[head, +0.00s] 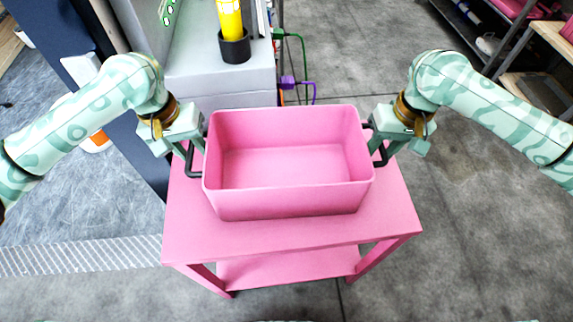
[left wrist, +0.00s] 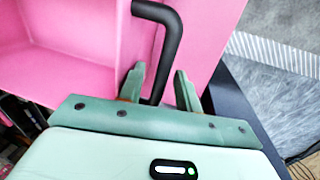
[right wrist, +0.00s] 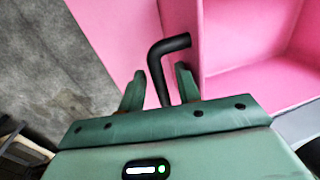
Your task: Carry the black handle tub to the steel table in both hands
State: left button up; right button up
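The tub (head: 290,205) is a pink open box, empty inside, with a black bar handle on each short side. It stands level on a pink table (head: 290,238). My left gripper (head: 192,148) is at the left handle (head: 193,174). In the left wrist view its fingers (left wrist: 159,75) stand apart on either side of the black handle (left wrist: 168,45), with gaps showing. My right gripper (head: 381,148) is at the right handle (head: 384,161). In the right wrist view its fingers (right wrist: 159,78) likewise straddle the handle (right wrist: 165,48) without visibly closing on it.
A grey cabinet (head: 220,75) behind the tub carries a black cup (head: 234,48) with a yellow item in it. Green and purple cables (head: 300,82) hang beside it. Shelving (head: 500,40) stands at the back right. The grey floor (head: 480,230) at right is clear.

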pick_arm(q)
grip_shut()
pick_arm(e)
grip_shut()
pick_arm(q)
jog(key=shift+r, duration=0.15)
pick_arm(e)
jog(key=shift+r, duration=0.1)
